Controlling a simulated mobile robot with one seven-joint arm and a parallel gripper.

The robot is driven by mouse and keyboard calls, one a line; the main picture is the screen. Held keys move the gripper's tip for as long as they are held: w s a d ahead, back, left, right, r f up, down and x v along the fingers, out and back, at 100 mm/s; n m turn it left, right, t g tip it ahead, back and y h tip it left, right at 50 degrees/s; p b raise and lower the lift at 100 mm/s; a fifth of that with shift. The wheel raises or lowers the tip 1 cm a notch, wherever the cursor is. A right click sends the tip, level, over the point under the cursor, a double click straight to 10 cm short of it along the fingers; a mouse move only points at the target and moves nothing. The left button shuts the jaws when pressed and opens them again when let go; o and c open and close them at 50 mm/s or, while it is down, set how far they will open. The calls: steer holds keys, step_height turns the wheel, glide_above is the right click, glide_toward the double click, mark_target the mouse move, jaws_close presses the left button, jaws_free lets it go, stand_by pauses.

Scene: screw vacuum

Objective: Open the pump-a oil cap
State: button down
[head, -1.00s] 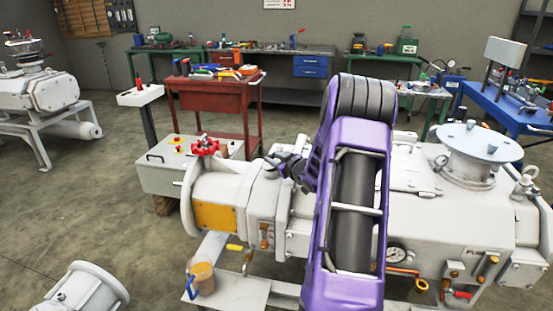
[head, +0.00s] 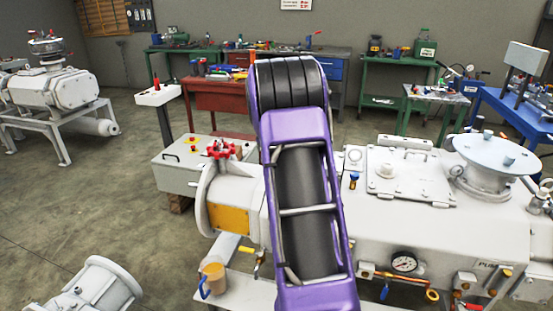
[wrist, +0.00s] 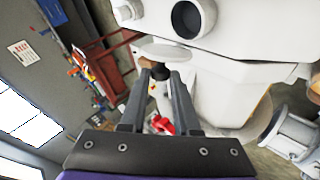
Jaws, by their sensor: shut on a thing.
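The white pump (head: 420,220) fills the right of the head view; part of its lettering shows near the gauge. My gripper (wrist: 160,85) shows in the wrist view, where it is shut on a dark, stubby part under a pale disc. This looks like the oil cap (wrist: 160,50). It appears in front of the white pump body (wrist: 230,70), and I cannot tell whether it touches it. A dark round opening in a white rim (wrist: 187,20) lies just above and right of the disc. In the head view my purple arm hides the gripper and cap.
A red hand valve (head: 222,149) and a yellow panel (head: 228,219) are left of my arm. A pressure gauge (head: 403,263) is on the pump's front. Open floor (head: 80,210) lies further left.

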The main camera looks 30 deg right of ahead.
steer(key=shift+w+a+f+n+g+h, duration=0.2)
steer(key=shift+w+a+n+g+h, duration=0.2)
steer(key=shift+g+h, duration=0.25)
steer(key=c, duration=0.6)
jaws_free()
steer(key=shift+c, duration=0.2)
steer(key=v, duration=1.7)
steer(key=shift+r, duration=0.25)
steer(key=shift+w+a, duration=0.1)
steer(key=shift+w, duration=0.05)
